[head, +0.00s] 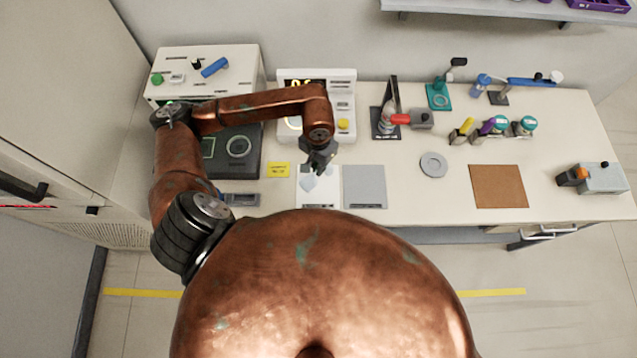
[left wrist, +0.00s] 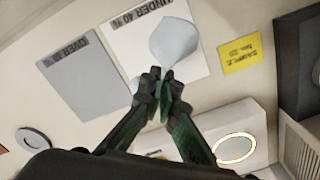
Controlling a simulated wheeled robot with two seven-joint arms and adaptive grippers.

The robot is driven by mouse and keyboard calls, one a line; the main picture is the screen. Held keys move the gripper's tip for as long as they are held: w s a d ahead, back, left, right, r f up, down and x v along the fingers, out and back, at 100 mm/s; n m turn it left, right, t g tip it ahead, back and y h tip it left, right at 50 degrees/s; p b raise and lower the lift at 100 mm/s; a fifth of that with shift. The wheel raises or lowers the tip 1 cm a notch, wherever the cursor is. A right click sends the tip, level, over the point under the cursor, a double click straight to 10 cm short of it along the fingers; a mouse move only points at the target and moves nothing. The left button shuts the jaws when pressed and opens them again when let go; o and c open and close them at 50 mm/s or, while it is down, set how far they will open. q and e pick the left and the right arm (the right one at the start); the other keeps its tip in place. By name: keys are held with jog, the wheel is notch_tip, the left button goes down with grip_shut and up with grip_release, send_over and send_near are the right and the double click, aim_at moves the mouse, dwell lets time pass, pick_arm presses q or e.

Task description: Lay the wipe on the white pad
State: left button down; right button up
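The white pad (head: 328,199) lies flat near the front edge of the bench. In the left wrist view the white pad (left wrist: 125,60) has a printed label reading "UNDER 40 %". The pale bluish wipe (head: 312,184) is over it and also shows in the left wrist view (left wrist: 174,42), spreading out beyond my fingertips. My left gripper (head: 319,160) is above the pad's far part. In the left wrist view the left gripper's fingertips (left wrist: 161,88) are together on the wipe's near end. I cannot tell whether the wipe touches the pad. My right gripper is not in view.
A grey pad (head: 365,187) lies just right of the white one. A yellow note (head: 278,170) lies to its left. A white instrument (head: 343,103) stands behind and a dark scale (head: 240,150) to the left. A grey disc (head: 433,165) and brown mat (head: 498,186) lie farther right.

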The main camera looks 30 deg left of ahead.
pick_arm(q)
jog(key=c, duration=2.6)
grip_release()
jog(key=o, duration=1.1)
notch_tip(320, 180, up, 12)
